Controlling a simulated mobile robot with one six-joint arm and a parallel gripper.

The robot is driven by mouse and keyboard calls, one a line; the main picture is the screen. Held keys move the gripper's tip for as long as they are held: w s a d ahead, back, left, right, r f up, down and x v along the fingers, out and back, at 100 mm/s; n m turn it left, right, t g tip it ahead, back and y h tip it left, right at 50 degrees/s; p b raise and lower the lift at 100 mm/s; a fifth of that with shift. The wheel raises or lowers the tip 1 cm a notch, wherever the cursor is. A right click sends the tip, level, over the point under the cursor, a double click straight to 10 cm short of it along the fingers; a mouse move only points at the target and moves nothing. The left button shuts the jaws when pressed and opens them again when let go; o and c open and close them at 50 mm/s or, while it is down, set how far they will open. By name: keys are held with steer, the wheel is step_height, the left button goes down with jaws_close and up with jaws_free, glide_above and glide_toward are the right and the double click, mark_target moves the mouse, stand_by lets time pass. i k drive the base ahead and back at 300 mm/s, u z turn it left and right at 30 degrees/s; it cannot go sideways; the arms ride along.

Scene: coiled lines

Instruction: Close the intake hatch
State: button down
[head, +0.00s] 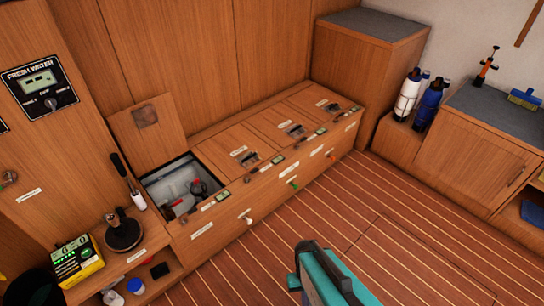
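One hatch in the low wooden bench stands open. Its square wooden lid (147,122) is raised and leans back against the wall panel, with a dark square patch on its face. The open compartment (162,182) below it has pale walls and holds dark and red fittings. The labels are too small to read, so I cannot confirm which hatch is the intake. My gripper (318,270), teal and dark, shows at the bottom edge, over the floor and well apart from the lid. Its fingers cannot be made out, and nothing held is visible.
Closed hatches (285,127) continue along the bench to the right. A black-handled brush (128,182) and a dark plunger-like item (123,232) stand left of the opening. A yellow-black box (76,262) is at lower left. The striped floor (350,210) is clear.

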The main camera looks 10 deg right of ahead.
mark_target(150, 134)
steer(key=i, duration=0.9)
steer(key=z, duration=0.05)
